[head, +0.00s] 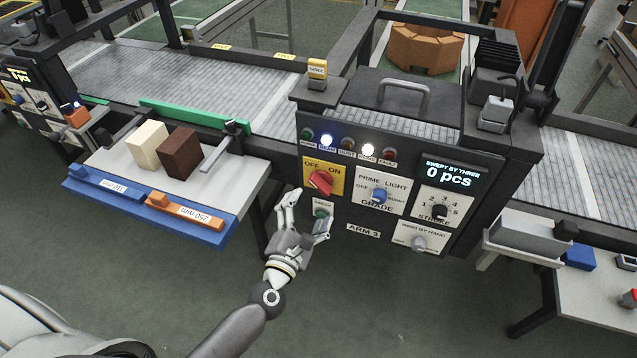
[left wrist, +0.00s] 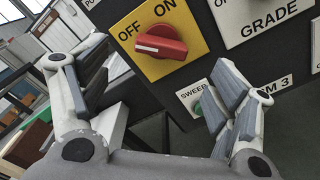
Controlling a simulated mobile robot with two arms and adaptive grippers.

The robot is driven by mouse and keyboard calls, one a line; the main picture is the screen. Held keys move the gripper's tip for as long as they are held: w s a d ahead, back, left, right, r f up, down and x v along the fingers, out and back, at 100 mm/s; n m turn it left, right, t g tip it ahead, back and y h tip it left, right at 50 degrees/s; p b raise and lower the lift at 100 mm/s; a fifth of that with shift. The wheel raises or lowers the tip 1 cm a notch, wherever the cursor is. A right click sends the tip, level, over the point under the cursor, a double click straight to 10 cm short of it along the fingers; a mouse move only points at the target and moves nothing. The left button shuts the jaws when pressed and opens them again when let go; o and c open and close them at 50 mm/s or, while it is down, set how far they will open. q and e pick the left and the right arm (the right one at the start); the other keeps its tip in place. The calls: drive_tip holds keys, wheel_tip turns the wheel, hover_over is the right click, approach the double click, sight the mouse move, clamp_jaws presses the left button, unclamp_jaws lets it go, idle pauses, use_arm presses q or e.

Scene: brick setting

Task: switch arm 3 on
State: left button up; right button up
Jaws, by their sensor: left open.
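The red rotary switch (head: 321,183) sits on a yellow OFF/ON plate on the ARM 3 panel (head: 363,231). In the left wrist view the red switch (left wrist: 160,43) lies nearly level in the picture, its white mark at the left end, on the OFF side. My left gripper (head: 311,206) is open and empty, just below and in front of the plate. Its fingers (left wrist: 160,62) stand apart on either side below the switch, seemingly not touching it. The right finger partly covers the green SWEEP button (left wrist: 198,105). My right gripper is not in view.
Beside the switch are a blue PRIME LIGHT/GRADE knob (head: 379,195), a black STROKE knob (head: 439,211) and a grey knob (head: 418,243). The display (head: 449,176) reads 0 pcs. A side table (head: 235,185) with two bricks juts out at left. The floor in front is clear.

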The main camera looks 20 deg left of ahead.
sight(319, 189)
use_arm(q)
drive_tip(key=w, duration=0.5)
drive_tip(key=w+p, duration=0.1)
drive_tip(key=w, duration=0.2)
drive_tip(key=shift+w+d, duration=0.15)
drive_tip(key=shift+d, duration=0.1)
drive_tip(key=c, duration=1)
